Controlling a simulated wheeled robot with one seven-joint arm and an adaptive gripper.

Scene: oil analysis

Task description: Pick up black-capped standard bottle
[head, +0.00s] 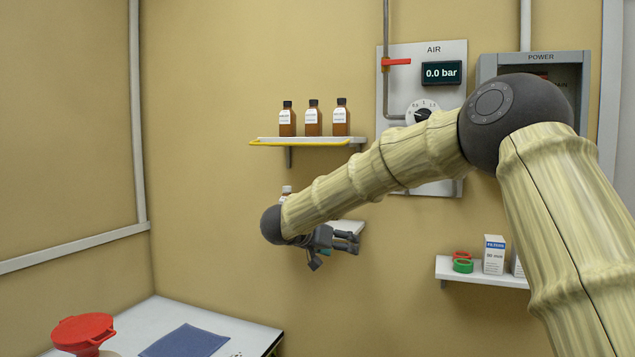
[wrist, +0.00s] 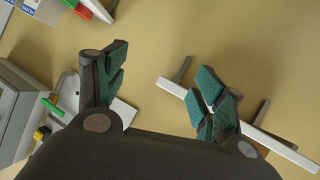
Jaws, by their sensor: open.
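Three brown bottles with black caps and white labels stand upright in a row on the upper wall shelf (head: 262,139) in the head view: a left one (head: 287,122), a middle one (head: 313,121) and a right one (head: 341,121). Their labels are too small to read, so I cannot tell which is the standard. A further bottle (head: 286,190) shows only its top above my arm, lower down.
A lower shelf (head: 350,227) is partly hidden behind my arm. A right shelf (head: 455,275) holds red and green rings and a filter box (head: 494,254). The air panel (head: 394,80) is on the wall. A red funnel (head: 83,331) and blue mat (head: 185,341) are on the table.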

